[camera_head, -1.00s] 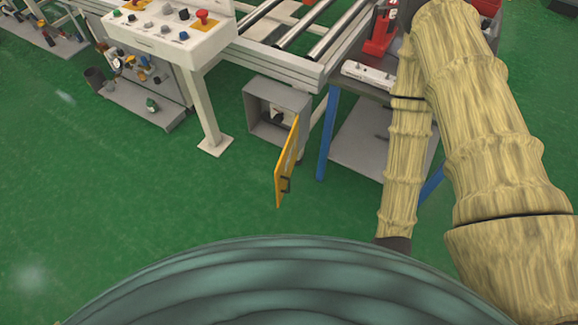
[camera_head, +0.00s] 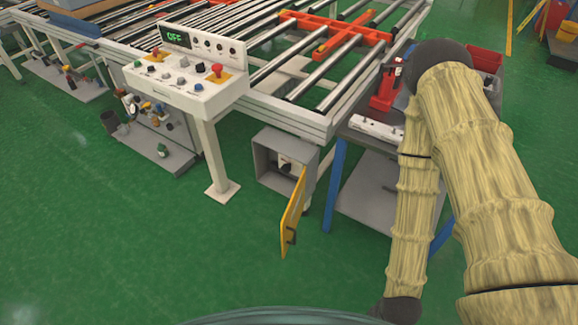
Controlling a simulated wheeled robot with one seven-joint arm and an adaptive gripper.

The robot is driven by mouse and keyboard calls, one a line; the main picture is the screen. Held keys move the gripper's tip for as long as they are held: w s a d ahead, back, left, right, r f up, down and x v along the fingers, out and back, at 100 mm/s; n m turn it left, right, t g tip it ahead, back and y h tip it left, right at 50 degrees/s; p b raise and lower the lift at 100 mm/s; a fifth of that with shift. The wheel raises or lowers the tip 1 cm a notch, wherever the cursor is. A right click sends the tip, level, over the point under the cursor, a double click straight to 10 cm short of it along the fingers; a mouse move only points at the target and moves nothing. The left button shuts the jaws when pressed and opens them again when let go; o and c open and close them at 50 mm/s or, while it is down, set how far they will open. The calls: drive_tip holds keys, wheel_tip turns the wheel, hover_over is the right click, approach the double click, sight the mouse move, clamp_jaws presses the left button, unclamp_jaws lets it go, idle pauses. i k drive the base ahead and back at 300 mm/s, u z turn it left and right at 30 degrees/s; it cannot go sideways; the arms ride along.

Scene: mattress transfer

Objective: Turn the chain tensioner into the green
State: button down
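A grey box (camera_head: 268,165) is mounted low under the corner of the roller conveyor. Its yellow door (camera_head: 293,212) stands open and has a dark handle. A small dark part (camera_head: 286,167) shows inside the box, too small to make out; I cannot tell whether it is the chain tensioner. No green mark shows inside the box. My arm, in a tan cover, is at the right, and my gripper is out of view.
A white control panel (camera_head: 205,98) on a post stands left of the box, its display reading OFF. A grey table (camera_head: 362,190) with blue legs stands right of the box, bearing a red jack (camera_head: 387,85). Green floor (camera_head: 120,230) is clear in front.

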sight(285, 169)
drive_tip(key=z, duration=0.05)
drive_tip(key=k, duration=1.05)
drive_tip(key=u, duration=1.1)
drive_tip(key=i, duration=1.6)
drive_tip(key=z, duration=0.4)
